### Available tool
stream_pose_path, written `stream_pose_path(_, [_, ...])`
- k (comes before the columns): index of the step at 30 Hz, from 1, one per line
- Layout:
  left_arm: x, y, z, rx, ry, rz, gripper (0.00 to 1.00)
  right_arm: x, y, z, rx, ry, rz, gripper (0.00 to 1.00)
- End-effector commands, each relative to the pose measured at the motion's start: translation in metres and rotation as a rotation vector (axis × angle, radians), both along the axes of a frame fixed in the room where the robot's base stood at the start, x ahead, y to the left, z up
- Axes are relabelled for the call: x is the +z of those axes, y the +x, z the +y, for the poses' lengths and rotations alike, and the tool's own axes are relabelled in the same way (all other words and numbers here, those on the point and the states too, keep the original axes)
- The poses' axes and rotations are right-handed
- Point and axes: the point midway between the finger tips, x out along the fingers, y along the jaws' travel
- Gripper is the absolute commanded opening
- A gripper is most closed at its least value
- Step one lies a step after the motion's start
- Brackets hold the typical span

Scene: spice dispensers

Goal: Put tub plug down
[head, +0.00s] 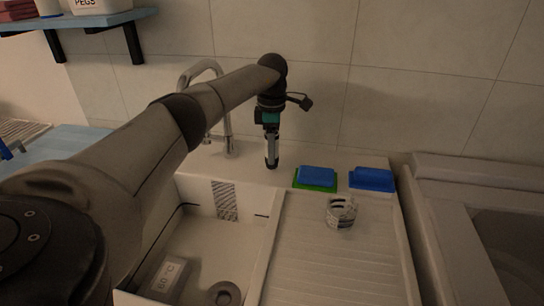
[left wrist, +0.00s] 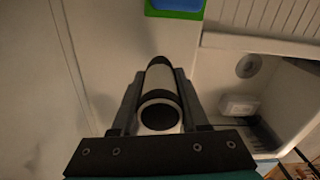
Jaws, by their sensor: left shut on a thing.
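My left gripper (head: 271,148) points down over the pale ledge behind the sink, just right of the tap. It is shut on a short cylinder, which I take to be the tub plug (left wrist: 163,82). In the left wrist view the plug has a pale body, a dark ring at the near end and a dark far end, between the two fingers. In the head view the fingers mostly hide it. I cannot tell whether its lower end touches the ledge. My right gripper is not in view.
The sink basin (head: 199,245) holds a pale block (head: 170,276) and a drain (head: 224,293). The tap (head: 226,125) stands left of my gripper. A blue-and-green sponge (head: 317,177), a blue sponge (head: 371,179) and a clear ribbed cup (head: 341,212) are to the right.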

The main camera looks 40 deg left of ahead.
Motion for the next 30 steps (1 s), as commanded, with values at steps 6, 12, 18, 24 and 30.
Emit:
stream_pose_path(6, [-0.017, 0.000, -0.001, -0.001, -0.001, -0.002, 0.00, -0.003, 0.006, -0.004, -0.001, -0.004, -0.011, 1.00])
stream_pose_path(12, [-0.018, 0.000, -0.001, -0.001, -0.001, -0.001, 0.00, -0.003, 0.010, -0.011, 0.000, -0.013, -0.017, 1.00])
stream_pose_path(18, [-0.020, 0.000, -0.001, -0.001, -0.001, -0.001, 0.58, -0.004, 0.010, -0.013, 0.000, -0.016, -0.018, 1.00])
stream_pose_path(24, [-0.019, 0.000, -0.001, -0.001, -0.001, -0.001, 0.74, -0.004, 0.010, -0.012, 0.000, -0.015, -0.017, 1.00])
stream_pose_path(30, [-0.018, 0.000, -0.001, -0.001, -0.001, -0.001, 0.74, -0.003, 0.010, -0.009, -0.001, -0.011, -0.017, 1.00])
